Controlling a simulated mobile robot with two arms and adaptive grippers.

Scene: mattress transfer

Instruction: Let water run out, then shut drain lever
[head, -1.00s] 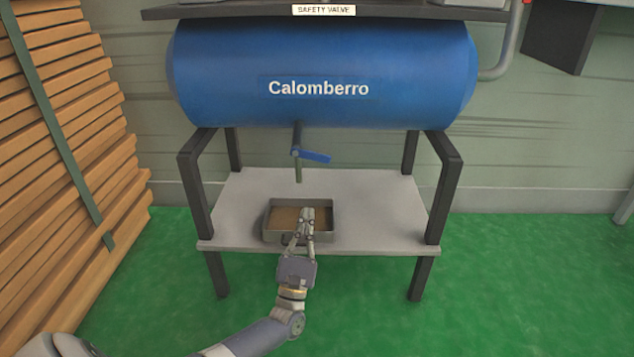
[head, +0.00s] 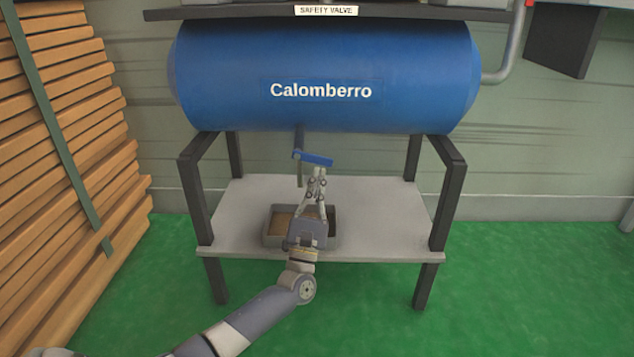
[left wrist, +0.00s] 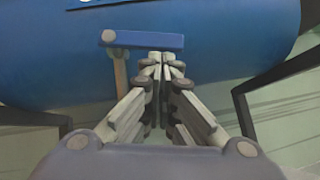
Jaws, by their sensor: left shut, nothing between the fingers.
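The blue drain lever (head: 313,159) sits on the drain pipe (head: 299,140) under the blue tank (head: 322,60). It points to the right, roughly crosswise to the pipe. No running water can be made out below the pipe. My left gripper (head: 318,172) is shut and empty, with its tips just below the lever's right part. In the left wrist view the lever (left wrist: 145,40) lies just beyond the closed fingertips (left wrist: 162,60); whether they touch is unclear. The tray (head: 272,240) with brown contents stands below, partly hidden by my gripper. My right gripper is not in view.
The tray stands on a grey shelf (head: 385,225) between dark frame legs (head: 447,200). Stacked wooden planks (head: 70,130) are at the left. Green floor (head: 520,280) is open at the front and right.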

